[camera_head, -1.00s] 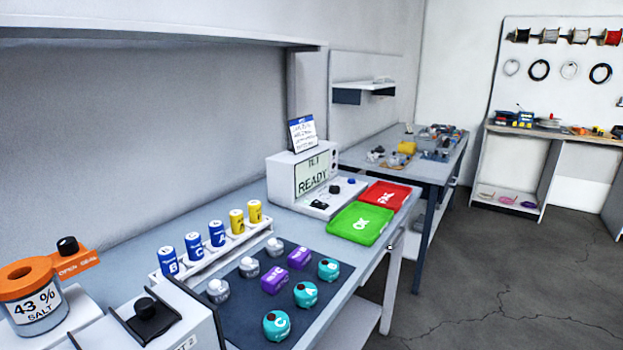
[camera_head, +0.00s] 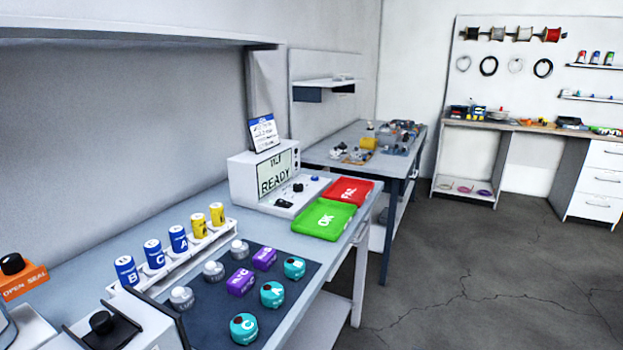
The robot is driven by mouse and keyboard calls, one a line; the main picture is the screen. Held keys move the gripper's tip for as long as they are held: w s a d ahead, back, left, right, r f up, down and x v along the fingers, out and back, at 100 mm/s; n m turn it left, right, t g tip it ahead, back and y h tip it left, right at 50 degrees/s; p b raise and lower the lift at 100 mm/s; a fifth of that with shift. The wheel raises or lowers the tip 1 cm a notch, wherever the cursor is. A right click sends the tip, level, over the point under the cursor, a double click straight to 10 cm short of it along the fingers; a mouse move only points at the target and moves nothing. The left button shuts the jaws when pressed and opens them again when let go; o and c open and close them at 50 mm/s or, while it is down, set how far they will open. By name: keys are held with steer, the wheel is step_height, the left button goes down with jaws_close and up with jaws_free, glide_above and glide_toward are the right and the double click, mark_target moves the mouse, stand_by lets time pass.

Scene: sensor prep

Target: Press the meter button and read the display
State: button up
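A white meter (camera_head: 262,178) stands at the back of the near bench. Its display (camera_head: 275,174) reads "READY" in large dark letters, with a smaller line above that is hard to make out, perhaps "TLT". On its low front deck are a blue button (camera_head: 315,180) and a black part (camera_head: 284,203); small dark knobs sit on its right side. A card with a blue header (camera_head: 264,133) stands on top, its text too small to read. My gripper is not in view.
A green OK tray (camera_head: 323,220) and red FAIL tray (camera_head: 348,191) lie right of the meter. Blue and yellow cylinders stand in a white rack (camera_head: 211,240). A dark mat (camera_head: 217,314) holds several teal, purple and silver pieces. Open floor (camera_head: 470,270) lies right.

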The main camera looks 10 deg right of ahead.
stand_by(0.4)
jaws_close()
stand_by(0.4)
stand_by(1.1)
